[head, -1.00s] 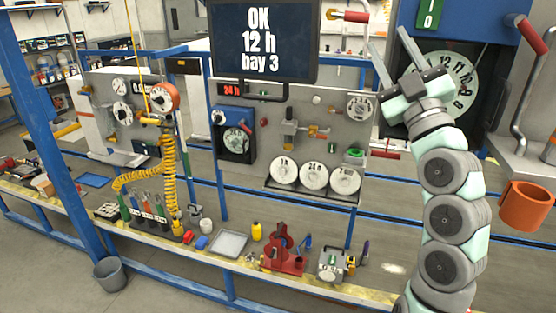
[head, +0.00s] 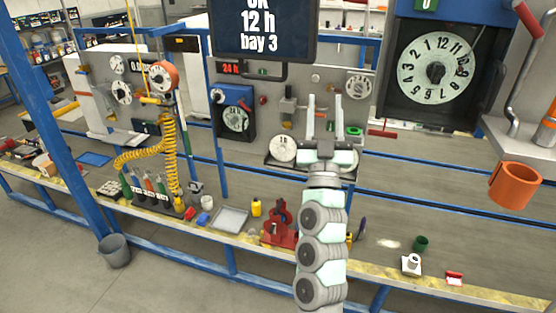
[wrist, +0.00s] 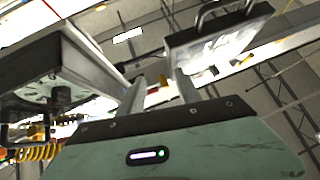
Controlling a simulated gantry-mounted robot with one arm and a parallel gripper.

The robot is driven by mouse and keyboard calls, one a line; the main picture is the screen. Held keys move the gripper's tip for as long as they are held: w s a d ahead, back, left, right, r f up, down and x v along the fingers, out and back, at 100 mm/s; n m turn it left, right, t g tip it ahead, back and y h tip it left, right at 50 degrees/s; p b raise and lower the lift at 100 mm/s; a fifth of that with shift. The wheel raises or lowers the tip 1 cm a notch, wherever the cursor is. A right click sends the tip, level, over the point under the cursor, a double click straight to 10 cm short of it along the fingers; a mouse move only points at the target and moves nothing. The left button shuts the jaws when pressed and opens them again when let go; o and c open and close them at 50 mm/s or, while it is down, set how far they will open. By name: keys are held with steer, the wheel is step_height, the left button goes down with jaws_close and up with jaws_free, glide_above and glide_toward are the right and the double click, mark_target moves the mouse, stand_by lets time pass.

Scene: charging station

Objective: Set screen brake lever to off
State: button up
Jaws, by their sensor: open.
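The dark screen (head: 262,35) hangs at the top of the head view, its upper edge cut off, reading "12 h bay 3". A dark bracket (head: 265,72) sits under it. No lever labelled as the screen brake can be made out; the red-handled lever seen earlier beside the screen is out of view. My gripper (head: 324,100) is open and empty, fingers pointing up, below and right of the screen in the picture. In the wrist view its two fingers (wrist: 157,90) are apart with nothing between them; a dark framed panel (wrist: 222,42) is beyond.
A large dial (head: 435,70) stands at the right, with a red-handled lever (head: 526,18) and an orange cup (head: 515,184). A pegboard with a blue dial box (head: 234,112) is behind my arm. The bench front carries a tray (head: 230,219) and a red fixture (head: 279,230).

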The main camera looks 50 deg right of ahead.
steer(key=w+a+f+m+h+p, duration=0.1)
steer(key=w+a+f+m, duration=0.2)
steer(key=a+f, duration=0.7)
steer(key=shift+w+a+g, duration=0.3)
steer(key=shift+w+a, duration=0.05)
steer(key=shift+a, duration=0.25)
steer(key=shift+c, duration=0.2)
